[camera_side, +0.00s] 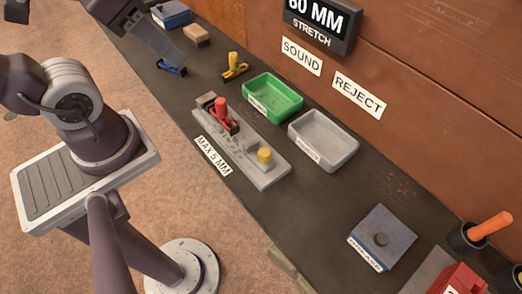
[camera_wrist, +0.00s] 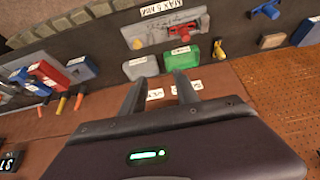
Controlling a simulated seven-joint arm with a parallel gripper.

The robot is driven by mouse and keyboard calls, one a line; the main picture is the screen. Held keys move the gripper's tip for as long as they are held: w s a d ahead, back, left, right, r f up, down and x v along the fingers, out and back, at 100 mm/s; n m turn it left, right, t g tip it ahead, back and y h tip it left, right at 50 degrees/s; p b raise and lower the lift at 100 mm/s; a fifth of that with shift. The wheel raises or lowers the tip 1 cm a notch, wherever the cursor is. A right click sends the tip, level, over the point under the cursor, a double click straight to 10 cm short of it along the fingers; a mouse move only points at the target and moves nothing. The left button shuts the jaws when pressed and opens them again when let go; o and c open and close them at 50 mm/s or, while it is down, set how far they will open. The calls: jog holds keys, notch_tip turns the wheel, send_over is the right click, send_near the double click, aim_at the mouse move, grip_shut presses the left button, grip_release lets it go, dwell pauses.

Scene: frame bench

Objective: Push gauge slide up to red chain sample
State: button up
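The gauge (camera_side: 240,147) is a long grey plate on the dark bench, labelled MAX 5 MM. The red chain sample (camera_side: 221,110) sits on its upper-left end, and the slide with a yellow knob (camera_side: 265,155) is near its lower-right end, with a clear gap between them. The wrist view also shows the gauge (camera_wrist: 157,33), the red sample (camera_wrist: 180,32) and the yellow knob (camera_wrist: 137,44). My gripper (camera_wrist: 160,78) is open and empty, its fingers apart, away from the gauge. In the side view my arm reaches the top edge, its end only partly visible.
A green tray (camera_side: 273,97) and a grey tray (camera_side: 324,140) stand behind the gauge, below SOUND and REJECT signs. A yellow sample (camera_side: 235,68) and a blue sample (camera_side: 171,68) lie farther up the bench. A blue-grey box (camera_side: 381,238) and orange-handled tool (camera_side: 490,226) are at lower right.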

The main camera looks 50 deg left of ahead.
jog(key=w+m, duration=0.1)
jog(key=w+d+m+g, duration=0.1)
jog(key=w, duration=0.1)
jog(key=w+d+m+g, duration=0.1)
jog(key=w, duration=0.1)
jog(key=shift+r, duration=0.35)
grip_shut()
jog(key=m+g+y, duration=0.2)
jog(key=m+g, duration=0.1)
jog(key=m, duration=0.3)
send_over(271, 165)
notch_tip(271, 165, down, 7)
jog(key=w+d+f+m+g+y, duration=0.25)
jog(key=d+f+m, duration=0.5)
jog(key=f, duration=0.65)
jog(key=shift+n+t, duration=0.35)
jog(key=shift+n, duration=0.5)
jog(key=x, duration=0.3)
jog(key=d+x, duration=0.1)
jog(key=x, duration=0.5)
jog(key=shift+d+f, duration=0.3)
jog(key=shift+f, duration=0.15)
jog(key=a, duration=0.2)
jog(key=shift+s+a+r, duration=0.1)
jog(key=shift+s+a, duration=0.2)
jog(key=shift+s, duration=0.05)
jog(key=shift+s+a, duration=0.15)
jog(key=shift+a, duration=0.4)
